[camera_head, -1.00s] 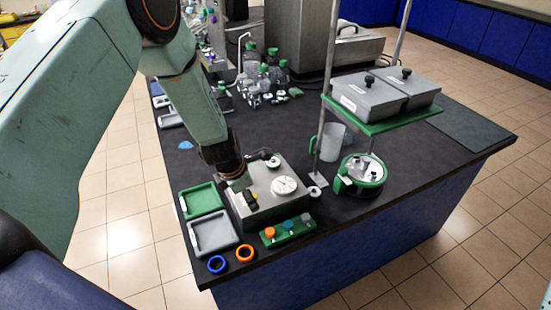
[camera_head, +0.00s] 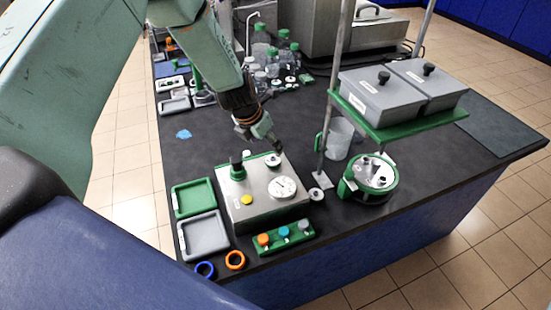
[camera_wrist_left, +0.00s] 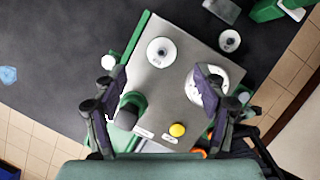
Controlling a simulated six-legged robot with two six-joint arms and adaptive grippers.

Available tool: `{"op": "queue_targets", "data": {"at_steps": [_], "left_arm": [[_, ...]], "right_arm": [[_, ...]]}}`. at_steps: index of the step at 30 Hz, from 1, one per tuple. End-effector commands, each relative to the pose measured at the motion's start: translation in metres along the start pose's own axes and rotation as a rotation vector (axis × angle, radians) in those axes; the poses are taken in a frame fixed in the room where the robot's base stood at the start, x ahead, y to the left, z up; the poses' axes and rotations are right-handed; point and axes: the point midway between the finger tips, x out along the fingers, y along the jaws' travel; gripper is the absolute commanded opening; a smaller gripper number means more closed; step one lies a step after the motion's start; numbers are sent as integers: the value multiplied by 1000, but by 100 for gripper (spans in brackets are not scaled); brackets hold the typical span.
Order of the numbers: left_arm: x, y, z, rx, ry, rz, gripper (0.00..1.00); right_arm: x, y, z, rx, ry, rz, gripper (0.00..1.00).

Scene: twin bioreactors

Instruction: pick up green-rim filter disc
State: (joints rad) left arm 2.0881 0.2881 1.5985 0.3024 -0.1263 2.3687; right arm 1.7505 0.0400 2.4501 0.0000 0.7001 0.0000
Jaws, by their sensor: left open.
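My left gripper (camera_head: 268,139) is open and empty above the back of the steel box (camera_head: 242,212). In the wrist view its two fingers (camera_wrist_left: 160,82) are spread over the box. A small white disc with a dark centre (camera_head: 273,159) lies on the box top near the gripper tips. In the wrist view this disc (camera_wrist_left: 161,52) lies just beyond the fingers. A second pale disc (camera_head: 316,194) lies on the table beside the box, also seen in the wrist view (camera_wrist_left: 229,40). I cannot tell a green rim on either. My right gripper is not in view.
The box carries a green-collared post (camera_head: 237,171), a gauge (camera_head: 283,187) and a yellow button (camera_head: 246,200). Green (camera_head: 193,198) and grey (camera_head: 203,236) trays stand left. A shelf (camera_head: 400,122) on posts and a green-rimmed vessel (camera_head: 374,175) stand right. Bottles (camera_head: 270,60) stand behind.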

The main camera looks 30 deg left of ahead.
Motion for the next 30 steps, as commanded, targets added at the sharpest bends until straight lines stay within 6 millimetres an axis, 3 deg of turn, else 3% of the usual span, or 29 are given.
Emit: {"op": "queue_targets", "data": {"at_steps": [18, 28, 30], "left_arm": [[69, -3, -10, 3, 1, 0, 72], [73, -3, -6, 3, 0, -1, 72], [73, -3, -6, 3, 0, -1, 66]], "right_arm": [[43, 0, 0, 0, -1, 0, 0], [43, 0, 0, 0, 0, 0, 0], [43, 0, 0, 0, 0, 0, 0]]}}
